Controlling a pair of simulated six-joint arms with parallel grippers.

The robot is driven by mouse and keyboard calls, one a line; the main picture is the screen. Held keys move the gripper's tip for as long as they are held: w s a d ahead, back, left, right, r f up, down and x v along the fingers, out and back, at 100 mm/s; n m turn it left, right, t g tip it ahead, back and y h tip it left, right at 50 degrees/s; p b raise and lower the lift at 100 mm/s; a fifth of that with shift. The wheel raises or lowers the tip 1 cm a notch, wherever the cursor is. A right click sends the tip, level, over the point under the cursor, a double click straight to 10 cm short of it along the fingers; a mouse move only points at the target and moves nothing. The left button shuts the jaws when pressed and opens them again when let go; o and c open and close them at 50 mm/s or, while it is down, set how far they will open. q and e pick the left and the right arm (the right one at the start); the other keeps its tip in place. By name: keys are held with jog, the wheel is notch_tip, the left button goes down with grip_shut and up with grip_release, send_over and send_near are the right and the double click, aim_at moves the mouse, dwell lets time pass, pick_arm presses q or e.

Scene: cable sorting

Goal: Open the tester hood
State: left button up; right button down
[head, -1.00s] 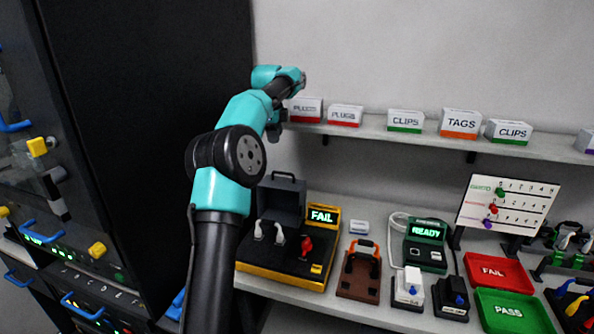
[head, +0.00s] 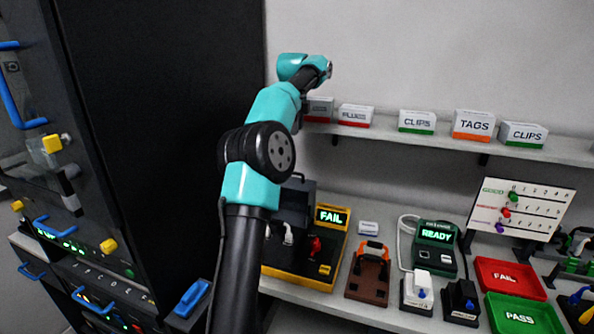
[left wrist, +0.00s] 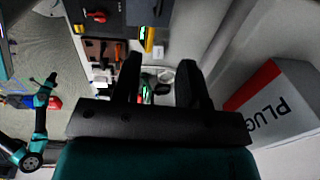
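The tester with a yellow base (head: 324,277) stands on the counter, its lit display (head: 332,216) reading FAIL. A dark hood (head: 297,200) with a top handle stands upright at its back. A white plug (head: 288,234) and a red part (head: 315,246) show in front of the hood. My left arm covers the tester's left side. My left gripper is mostly hidden behind its own arm in the head view. In the left wrist view its two dark fingers (left wrist: 159,75) are apart with nothing between them. A small teal arm (left wrist: 40,108), probably my right, shows there; its fingers are unclear.
A shelf (head: 455,142) with labelled boxes runs along the wall; a PLUGS box (left wrist: 283,103) is close beside my left gripper. A tall black cabinet (head: 165,130) stands left. A brown block (head: 369,283), a READY unit (head: 435,250) and red and green trays (head: 510,279) stand right of the tester.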

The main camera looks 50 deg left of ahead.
pick_arm(q)
jog(key=f, duration=0.5)
jog(key=w+f, duration=0.1)
jog(key=f, duration=1)
jog(key=shift+w+a+f, duration=0.15)
jog(key=shift+a, duration=0.2)
jog(key=shift+c, duration=0.4)
grip_shut()
